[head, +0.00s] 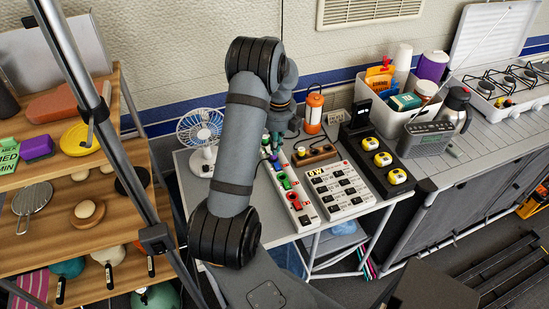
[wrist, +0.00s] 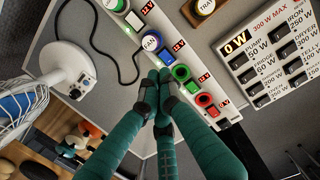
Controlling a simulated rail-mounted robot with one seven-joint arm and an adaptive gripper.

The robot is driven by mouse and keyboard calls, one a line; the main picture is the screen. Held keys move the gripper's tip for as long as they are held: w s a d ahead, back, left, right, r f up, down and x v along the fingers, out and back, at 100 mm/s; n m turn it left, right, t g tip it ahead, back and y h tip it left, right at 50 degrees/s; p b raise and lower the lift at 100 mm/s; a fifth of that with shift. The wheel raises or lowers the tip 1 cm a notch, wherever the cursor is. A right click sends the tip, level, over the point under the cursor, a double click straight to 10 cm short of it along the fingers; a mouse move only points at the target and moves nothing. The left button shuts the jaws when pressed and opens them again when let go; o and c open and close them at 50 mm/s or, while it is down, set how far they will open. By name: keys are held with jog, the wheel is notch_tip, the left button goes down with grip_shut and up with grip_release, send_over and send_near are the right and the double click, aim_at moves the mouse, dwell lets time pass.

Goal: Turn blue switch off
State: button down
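A white power strip (head: 301,203) with coloured plugs and switches lies on the grey table; it crosses the wrist view diagonally (wrist: 225,122). In the wrist view, a blue-ringed plug labelled FAN (wrist: 152,41) sits beside a small blue switch (wrist: 165,56). My gripper (wrist: 159,75) has its dark fingertips together just below the blue switch, close to the strip; whether they touch it I cannot tell. Nothing shows between the fingertips. In the head view my arm partly hides the gripper and this end of the strip.
A green plug (wrist: 181,73) and a red plug (wrist: 205,100) follow along the strip. A panel reading 0 W (wrist: 238,42) stands to the right. A fan (head: 202,131) stands left of my arm, and an orange lantern (head: 313,112) behind.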

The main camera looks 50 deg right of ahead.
aim_at(274, 165)
jog(key=f, duration=0.2)
jog(key=f+p, duration=0.1)
jog(key=f, duration=0.4)
jog(key=shift+w+d+p, duration=0.25)
jog(key=shift+w+p, duration=0.1)
jog(key=shift+p, duration=0.05)
